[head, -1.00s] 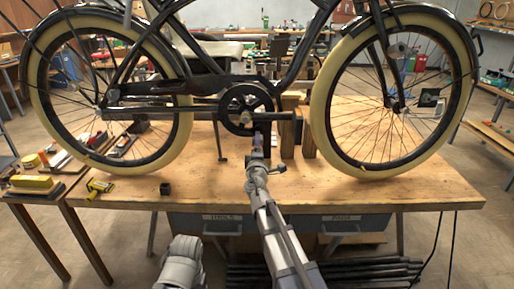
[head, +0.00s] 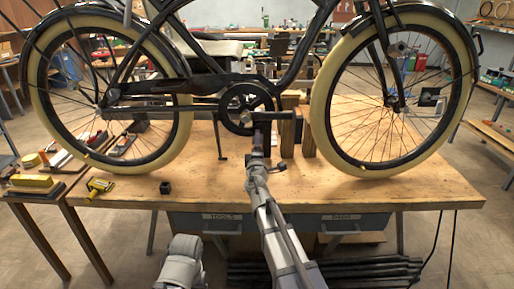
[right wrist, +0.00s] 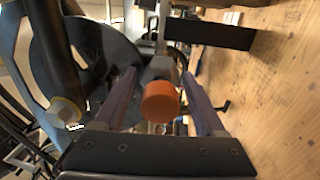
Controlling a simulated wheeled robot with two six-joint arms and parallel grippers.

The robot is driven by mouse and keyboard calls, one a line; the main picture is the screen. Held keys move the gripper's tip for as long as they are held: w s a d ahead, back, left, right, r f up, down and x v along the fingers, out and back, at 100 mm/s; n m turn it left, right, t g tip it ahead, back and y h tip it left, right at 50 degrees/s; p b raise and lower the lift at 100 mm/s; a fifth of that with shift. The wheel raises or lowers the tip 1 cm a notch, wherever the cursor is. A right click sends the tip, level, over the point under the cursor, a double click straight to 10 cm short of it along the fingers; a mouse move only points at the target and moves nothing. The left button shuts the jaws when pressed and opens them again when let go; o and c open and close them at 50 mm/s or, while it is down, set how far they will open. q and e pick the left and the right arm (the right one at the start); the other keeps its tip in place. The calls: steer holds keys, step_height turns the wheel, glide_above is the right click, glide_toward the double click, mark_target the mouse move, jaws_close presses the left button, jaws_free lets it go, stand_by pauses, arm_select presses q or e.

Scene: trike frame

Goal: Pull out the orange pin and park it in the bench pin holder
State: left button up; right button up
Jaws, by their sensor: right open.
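The orange pin (right wrist: 160,101) shows its round head in the right wrist view, in front of a grey fitting. My right gripper (right wrist: 158,80) is open, with one finger on each side of the pin head and a visible gap on both sides. In the head view my right gripper (head: 258,150) is just below the crank and chainring (head: 245,108); the pin cannot be made out there. A small black block (head: 165,188) sits on the bench at front left; I cannot tell whether it is the pin holder. My left gripper is not in view.
The bicycle's rear wheel (head: 40,85) and front wheel (head: 322,110) flank my right arm. Wooden posts (head: 307,135) stand just behind and right of the gripper. A yellow tool (head: 99,187) lies at the left.

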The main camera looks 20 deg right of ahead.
jaws_close()
stand_by(0.5)
steer(key=shift+o, duration=2.2)
jaws_free()
steer(key=v, duration=0.7)
steer(key=shift+s+a+b, duration=0.15)
steer(key=shift+s+b, duration=0.25)
